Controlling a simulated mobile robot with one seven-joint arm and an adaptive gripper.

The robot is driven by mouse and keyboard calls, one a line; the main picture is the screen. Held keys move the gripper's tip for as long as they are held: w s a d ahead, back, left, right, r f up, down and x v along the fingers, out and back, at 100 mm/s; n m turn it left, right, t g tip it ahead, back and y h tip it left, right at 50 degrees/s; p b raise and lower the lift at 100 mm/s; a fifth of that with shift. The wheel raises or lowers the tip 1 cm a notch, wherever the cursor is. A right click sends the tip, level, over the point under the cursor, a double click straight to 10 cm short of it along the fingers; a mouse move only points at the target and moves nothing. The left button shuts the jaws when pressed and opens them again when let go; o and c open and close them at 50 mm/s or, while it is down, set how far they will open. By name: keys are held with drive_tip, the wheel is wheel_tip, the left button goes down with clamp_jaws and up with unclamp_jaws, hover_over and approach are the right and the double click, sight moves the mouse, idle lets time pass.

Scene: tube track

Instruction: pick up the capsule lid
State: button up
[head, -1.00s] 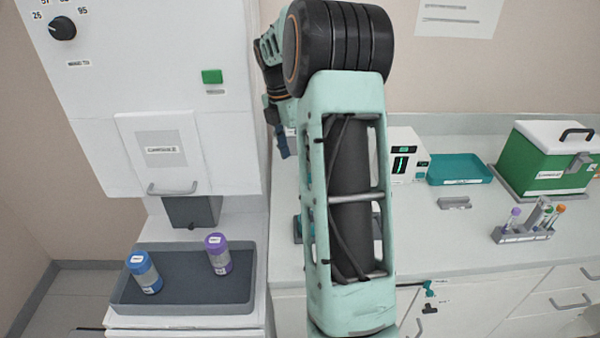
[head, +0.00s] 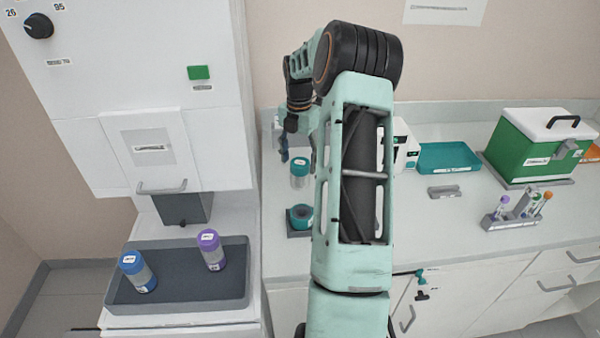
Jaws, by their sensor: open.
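A clear jar with a teal lid (head: 300,165) stands upright on the counter, just left of my forearm. In front of it, an open round teal piece (head: 301,213) sits in a dark grey holder (head: 299,233), partly hidden by my arm. I cannot tell for sure which teal piece is the capsule lid. My gripper (head: 284,154) is open, small and partly hidden behind my wrist. It appears up and left of the teal-lidded jar, with no visible contact.
A grey tray (head: 225,297) at left holds a blue-capped jar (head: 138,272) and a purple-capped jar (head: 210,250), under a white machine (head: 95,95). At right are a teal tray (head: 445,157), a tube rack (head: 510,220) and a green box (head: 535,150). The front right counter is clear.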

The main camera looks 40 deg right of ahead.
wheel_tip(320, 180, down, 3)
drive_tip(key=shift+d+f, duration=0.1)
drive_tip(key=shift+f, duration=0.1)
drive_tip(key=shift+c, duration=0.2)
drive_tip(key=c, duration=1.3)
drive_tip(key=shift+r, duration=0.2)
drive_tip(key=shift+r, duration=0.65)
drive_tip(key=s+r, duration=0.3)
drive_tip(key=s, duration=0.1)
drive_tip(key=s+d+r+b, duration=0.1)
drive_tip(key=s+r, duration=0.3)
drive_tip(key=s, duration=0.1)
drive_tip(key=s+d+r+b, duration=0.1)
drive_tip(key=s+r, duration=0.3)
drive_tip(key=s, duration=0.1)
drive_tip(key=shift+d+r, duration=0.15)
drive_tip(key=shift+r, duration=0.05)
